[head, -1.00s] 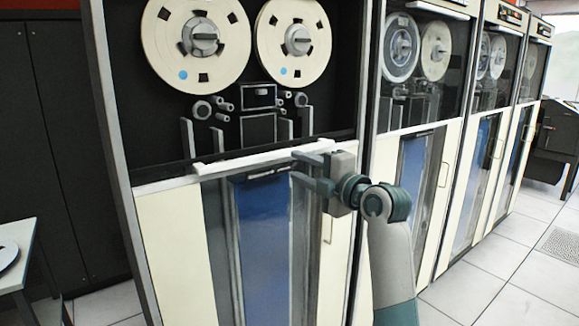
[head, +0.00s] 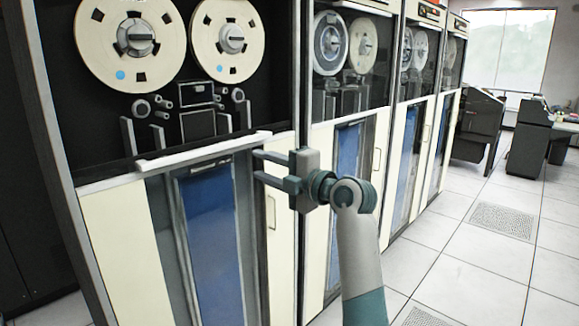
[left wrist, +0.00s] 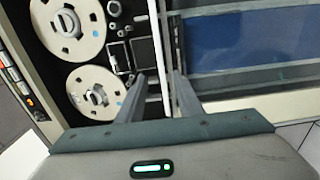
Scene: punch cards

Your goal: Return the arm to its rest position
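My left gripper (head: 257,165) is in front of the nearest tape cabinet (head: 112,240), just below the right end of its white rail (head: 205,150). Its two fingers are spread apart, with nothing held. In the left wrist view the gripper (left wrist: 158,82) shows both fingers apart, and the white rail (left wrist: 156,30) appears beyond them. Whether a finger touches the cabinet cannot be told. My left arm is bent, reaching up from the bottom of the head view. My right gripper is not in view.
Two tape reels (head: 130,40) sit behind the cabinet's upper opening. More tape cabinets (head: 345,140) stand in a row to the right. Dark office machines (head: 478,125) and a desk (head: 530,145) are farther right. The tiled floor (head: 460,250) at the right is clear.

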